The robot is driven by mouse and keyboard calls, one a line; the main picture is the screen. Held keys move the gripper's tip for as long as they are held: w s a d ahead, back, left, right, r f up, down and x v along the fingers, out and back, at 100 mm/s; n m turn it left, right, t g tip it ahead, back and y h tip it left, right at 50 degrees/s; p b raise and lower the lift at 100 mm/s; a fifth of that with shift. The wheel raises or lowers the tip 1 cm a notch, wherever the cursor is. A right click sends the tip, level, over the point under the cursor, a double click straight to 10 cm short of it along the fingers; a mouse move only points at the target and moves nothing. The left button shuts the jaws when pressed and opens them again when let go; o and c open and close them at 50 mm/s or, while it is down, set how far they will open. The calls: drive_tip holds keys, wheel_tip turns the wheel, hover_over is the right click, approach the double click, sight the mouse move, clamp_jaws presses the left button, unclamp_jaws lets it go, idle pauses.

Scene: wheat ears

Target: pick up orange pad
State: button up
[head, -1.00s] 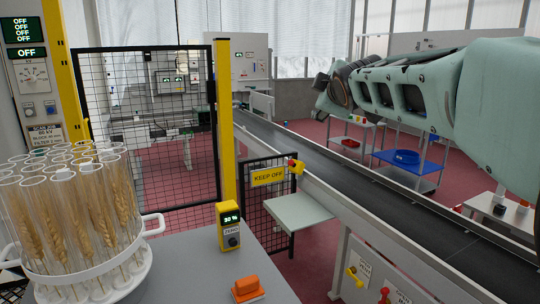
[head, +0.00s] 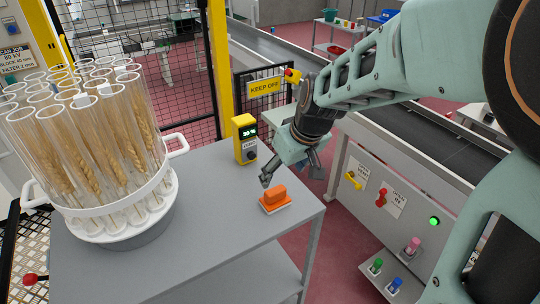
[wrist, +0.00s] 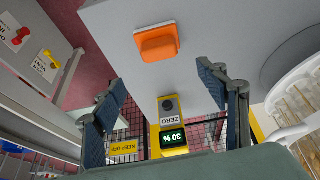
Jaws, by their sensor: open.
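The orange pad (head: 274,197) is a small block with a raised orange top on a pale base. It lies on the grey table (head: 215,215) near the right edge. My gripper (head: 290,172) is above and just behind the pad, pointing down toward the table, and nothing is between its fingers. In the wrist view the orange pad (wrist: 157,44) sits beyond the fingertips, roughly midway between the two open fingers (wrist: 163,85). The pad and the fingers are apart.
A yellow meter (head: 244,139) reading 30 % stands behind the pad. A white rack (head: 105,215) of glass tubes with wheat ears fills the table's left side. A conveyor (head: 420,135) runs behind at right. The table front near the pad is clear.

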sight(276, 190)
drive_tip(key=x, duration=0.3)
drive_tip(key=s+x, duration=0.1)
drive_tip(key=x, duration=0.1)
drive_tip(key=shift+a+f, duration=0.15)
drive_tip(key=shift+f, duration=0.1)
drive_tip(key=shift+w+d+b+x, duration=0.1)
drive_tip(key=shift+b+x, duration=0.1)
drive_tip(key=shift+x, duration=1.3)
drive_tip(key=shift+w+d+b+x, duration=0.1)
drive_tip(key=shift+w+b+x, duration=0.1)
drive_tip(key=shift+x, duration=1.3)
drive_tip(key=shift+s+r, duration=0.1)
drive_tip(key=shift+c, duration=0.4)
drive_tip(key=c, duration=1.2)
